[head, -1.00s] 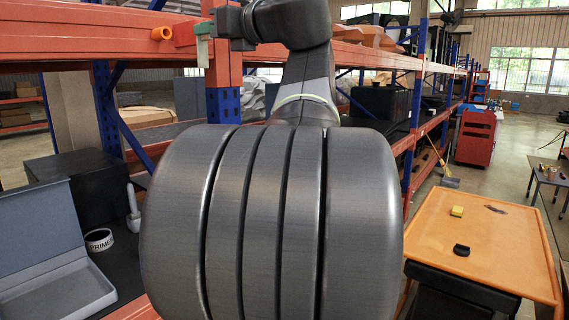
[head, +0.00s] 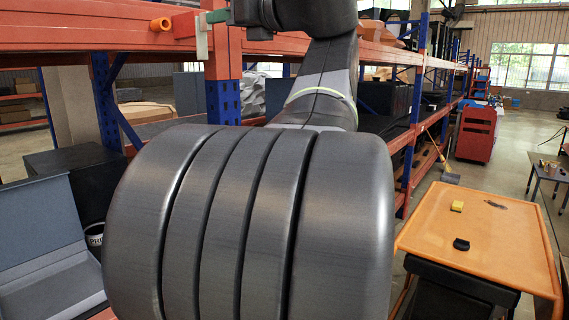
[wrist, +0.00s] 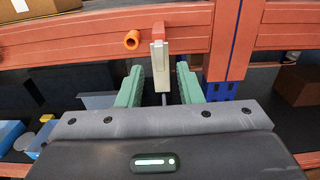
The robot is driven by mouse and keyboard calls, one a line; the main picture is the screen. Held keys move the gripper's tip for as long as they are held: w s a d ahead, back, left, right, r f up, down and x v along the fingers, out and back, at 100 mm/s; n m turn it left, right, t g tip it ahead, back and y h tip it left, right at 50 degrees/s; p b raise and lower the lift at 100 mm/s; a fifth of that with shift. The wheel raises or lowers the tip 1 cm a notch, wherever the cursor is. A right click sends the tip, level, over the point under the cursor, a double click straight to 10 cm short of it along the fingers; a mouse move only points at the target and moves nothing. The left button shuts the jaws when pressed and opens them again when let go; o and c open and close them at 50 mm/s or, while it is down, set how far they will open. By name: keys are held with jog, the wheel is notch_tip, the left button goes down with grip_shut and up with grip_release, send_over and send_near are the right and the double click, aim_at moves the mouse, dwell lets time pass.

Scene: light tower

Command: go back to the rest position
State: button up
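My gripper (wrist: 160,70) shows in the wrist view with two green fingers spread apart. A cream upright piece with a red top (wrist: 159,52) stands in line with the gap, against the orange shelf beam. Clear space shows between it and each finger. In the head view, my gripper (head: 217,16) is partly seen at the top, with a green finger near the pale piece (head: 202,36) on the beam. My large grey arm link fills the lower middle of the head view and hides what lies behind it.
An orange ring (head: 160,24) sticks out from the beam (head: 90,32), left of the pale piece. A blue post (head: 222,105) stands below. An open grey box (head: 45,240) is at left. An orange-topped table (head: 490,235) is at right, with small yellow and black items.

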jog(key=b+v, duration=0.1)
jog(key=v, duration=0.8)
jog(key=w+a+m+p, duration=0.8)
jog(key=a+m, duration=0.3)
jog(key=m, duration=0.3)
jog(key=shift+w+m+p, duration=0.2)
jog(key=shift+m+p, duration=0.2)
jog(key=shift+p, duration=0.15)
dwell(0.5)
jog(key=shift+f, duration=0.1)
